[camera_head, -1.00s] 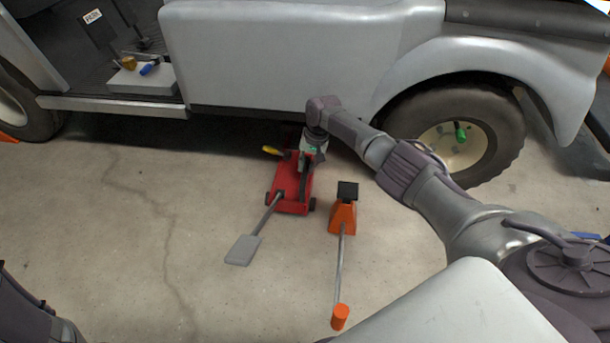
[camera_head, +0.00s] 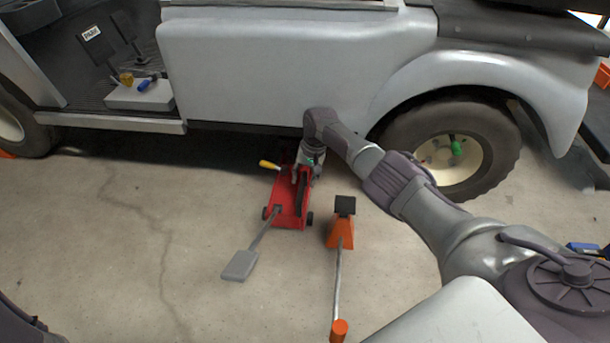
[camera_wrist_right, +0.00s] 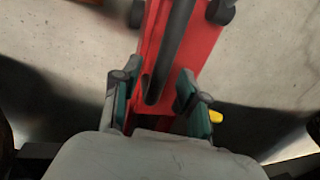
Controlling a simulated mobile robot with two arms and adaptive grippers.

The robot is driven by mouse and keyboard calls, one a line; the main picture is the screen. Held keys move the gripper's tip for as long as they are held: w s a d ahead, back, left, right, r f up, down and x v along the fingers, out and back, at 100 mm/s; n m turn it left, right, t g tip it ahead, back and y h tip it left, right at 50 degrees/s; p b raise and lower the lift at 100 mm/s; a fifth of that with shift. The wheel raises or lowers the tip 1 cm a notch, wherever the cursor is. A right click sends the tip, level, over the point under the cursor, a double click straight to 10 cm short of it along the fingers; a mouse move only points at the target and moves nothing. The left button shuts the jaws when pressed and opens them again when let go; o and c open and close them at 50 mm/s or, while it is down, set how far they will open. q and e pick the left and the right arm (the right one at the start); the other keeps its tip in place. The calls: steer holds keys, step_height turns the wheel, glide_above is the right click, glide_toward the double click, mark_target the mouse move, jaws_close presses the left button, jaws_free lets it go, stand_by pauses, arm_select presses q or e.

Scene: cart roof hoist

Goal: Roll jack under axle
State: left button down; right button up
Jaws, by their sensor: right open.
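The red floor jack (camera_head: 290,208) stands on the floor beside the cart, its far end in the shadow by the cart's lower edge. Its grey pedal (camera_head: 240,265) points toward me and its yellow grip (camera_head: 269,165) sticks out left. My right gripper (camera_head: 304,172) is low over the jack's far part. In the right wrist view, the open fingers of the gripper (camera_wrist_right: 157,98) straddle the jack's dark bar (camera_wrist_right: 170,50), with the red body (camera_wrist_right: 200,50) below. I cannot tell whether they touch it. The axle is hidden under the cart. My left gripper is out of view.
An orange jack stand (camera_head: 341,232) with a long handle stands just right of the jack. The cart's wheel (camera_head: 455,155) is to the right, behind my right arm. The cart body (camera_head: 270,70) overhangs the back. The floor at left is clear.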

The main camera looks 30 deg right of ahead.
step_height(320, 180, up, 12)
steer(key=s+d, duration=0.1)
steer(key=d, duration=0.1)
steer(key=shift+s, duration=0.25)
steer(key=shift+a+f, duration=0.1)
steer(key=shift+f, duration=0.05)
